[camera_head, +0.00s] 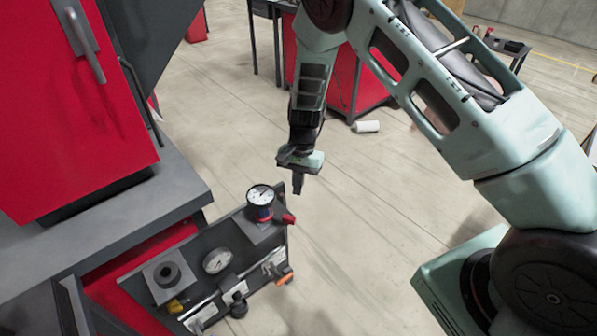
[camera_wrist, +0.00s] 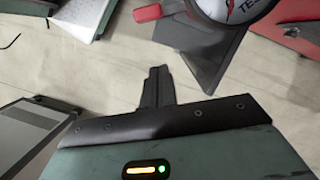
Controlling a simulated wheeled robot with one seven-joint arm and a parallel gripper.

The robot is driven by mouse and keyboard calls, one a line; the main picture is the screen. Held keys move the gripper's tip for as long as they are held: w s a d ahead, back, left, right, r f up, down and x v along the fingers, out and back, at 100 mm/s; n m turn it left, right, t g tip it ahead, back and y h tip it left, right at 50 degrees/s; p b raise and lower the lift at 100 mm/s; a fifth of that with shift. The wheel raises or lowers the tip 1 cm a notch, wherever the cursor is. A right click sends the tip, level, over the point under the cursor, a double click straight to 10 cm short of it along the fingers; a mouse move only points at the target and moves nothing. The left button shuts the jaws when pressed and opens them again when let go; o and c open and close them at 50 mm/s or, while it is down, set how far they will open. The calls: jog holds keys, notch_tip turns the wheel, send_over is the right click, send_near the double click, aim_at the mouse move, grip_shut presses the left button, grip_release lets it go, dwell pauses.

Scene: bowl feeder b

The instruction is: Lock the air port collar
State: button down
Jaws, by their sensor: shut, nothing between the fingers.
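The device panel (camera_head: 140,290) stands at the lower left of the head view. A black round collar-like fitting (camera_head: 168,273) sits on a grey block at its left end; I cannot tell for certain that it is the air port collar. My gripper (camera_head: 298,186) is shut and empty, pointing down beyond the panel's right end, above the floor and apart from the panel. In the wrist view its closed fingers (camera_wrist: 158,86) touch nothing. The fitting is not visible in the wrist view.
A red-banded gauge (camera_head: 260,200) stands at the panel's right end, with a red knob (camera_head: 288,218) beside it. A flat gauge (camera_head: 217,261), yellow lever (camera_head: 175,306), black knob (camera_head: 238,306) and orange part (camera_head: 285,277) are also there. A red cabinet (camera_head: 70,120) rises behind.

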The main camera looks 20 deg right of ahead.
aim_at(283, 218)
jog(key=shift+s+a+f+p, duration=0.3)
jog(key=shift+s+a+f, duration=0.45)
jog(key=shift+s+a, duration=0.15)
jog(key=shift+s+a+f+p, duration=0.25)
jog(key=shift+s+a+f, duration=0.5)
jog(key=shift+s, duration=0.15)
jog(key=shift+s+a, duration=0.1)
jog(key=shift+a, duration=0.05)
